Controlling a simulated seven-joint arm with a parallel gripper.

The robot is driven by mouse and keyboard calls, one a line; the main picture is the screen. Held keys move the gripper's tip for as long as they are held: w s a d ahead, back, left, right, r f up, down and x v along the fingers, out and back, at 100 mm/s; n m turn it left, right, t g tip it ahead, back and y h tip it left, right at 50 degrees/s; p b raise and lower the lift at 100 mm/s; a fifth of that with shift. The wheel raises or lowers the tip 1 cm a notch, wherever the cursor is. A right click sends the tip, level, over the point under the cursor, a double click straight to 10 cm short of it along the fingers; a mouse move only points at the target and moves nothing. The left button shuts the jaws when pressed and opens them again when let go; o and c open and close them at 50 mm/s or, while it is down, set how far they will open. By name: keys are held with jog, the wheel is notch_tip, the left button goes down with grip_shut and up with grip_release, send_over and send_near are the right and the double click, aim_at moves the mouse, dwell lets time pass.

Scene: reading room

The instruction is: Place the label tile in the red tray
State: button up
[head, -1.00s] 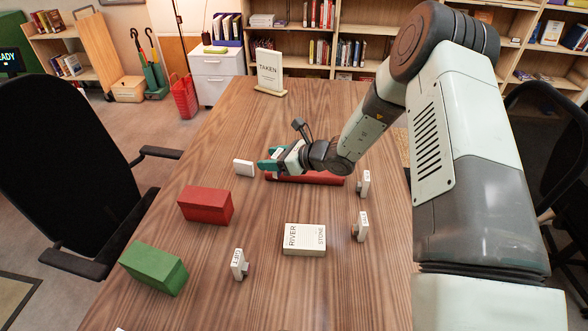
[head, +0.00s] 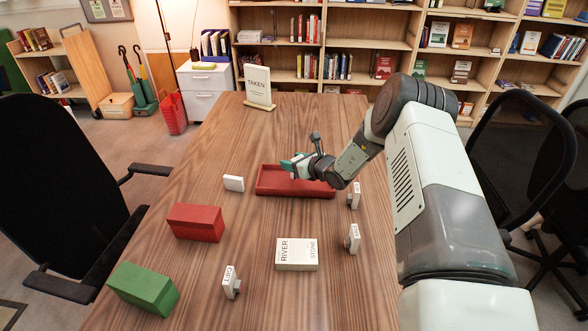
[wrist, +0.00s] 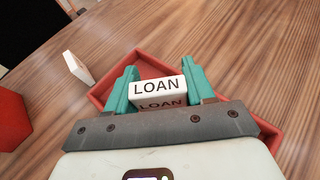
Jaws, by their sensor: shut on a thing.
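My gripper (head: 291,165) is shut on a white label tile (wrist: 158,92) that reads LOAN, held between its teal fingers in the wrist view. The red tray (head: 275,188) lies on the table below the gripper. In the wrist view the tray's rim (wrist: 147,57) shows behind and to both sides of the tile. The tile appears above the tray's inside; the gap to its floor is hard to judge. In the head view the tile is hardly distinguishable at the fingers.
A white block (head: 234,183) lies left of the tray. A red box (head: 196,223) and a green box (head: 143,288) stand at left. Labelled tiles (head: 354,195) stand at right, another (head: 231,282) in front. A RIVER STONE book (head: 296,254) lies centrally. A TAKEN sign (head: 257,86) stands behind.

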jog(key=shift+f, duration=1.35)
jog(key=shift+f, duration=0.15)
jog(key=o, duration=1)
jog(key=shift+o, duration=0.2)
